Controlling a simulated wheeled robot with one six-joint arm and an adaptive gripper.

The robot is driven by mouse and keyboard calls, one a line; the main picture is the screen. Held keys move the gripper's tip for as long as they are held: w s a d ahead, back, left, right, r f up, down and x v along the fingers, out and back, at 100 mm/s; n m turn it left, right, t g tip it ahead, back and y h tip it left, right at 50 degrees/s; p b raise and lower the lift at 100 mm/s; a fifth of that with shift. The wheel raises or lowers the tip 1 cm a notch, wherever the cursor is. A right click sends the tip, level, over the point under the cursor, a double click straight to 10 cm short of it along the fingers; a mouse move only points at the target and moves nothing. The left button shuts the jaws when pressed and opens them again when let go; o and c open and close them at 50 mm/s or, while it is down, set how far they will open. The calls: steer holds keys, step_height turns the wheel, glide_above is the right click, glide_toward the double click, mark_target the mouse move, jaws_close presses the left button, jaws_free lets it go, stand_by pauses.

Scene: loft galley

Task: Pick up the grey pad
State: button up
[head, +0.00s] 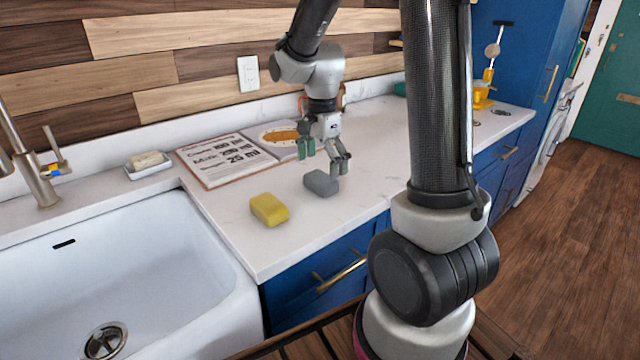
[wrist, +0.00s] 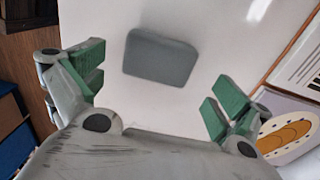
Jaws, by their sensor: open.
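The grey pad (head: 320,183) lies flat on the white counter, to the right of a yellow sponge. In the wrist view the grey pad (wrist: 160,57) sits ahead of the jaws, roughly between their lines, with white counter around it. My gripper (head: 322,171) is open and empty, above and just behind the pad in the head view. Its green-padded fingers (wrist: 158,88) are spread wider than the pad in the wrist view. I see no contact between fingers and pad.
The yellow sponge (head: 269,209) lies left of the pad. An open recipe book (head: 225,160) lies behind it. A white sink (head: 150,260) is at the left, with a soap dish (head: 149,171) behind. Bare counter (head: 375,130) extends to the right.

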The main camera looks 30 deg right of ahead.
mark_target(322, 176)
step_height(322, 176, down, 4)
steer(key=shift+s, duration=0.15)
steer(key=c, duration=0.9)
steer(key=shift+r, duration=0.15)
step_height(322, 176, up, 10)
steer(key=shift+f, duration=0.1)
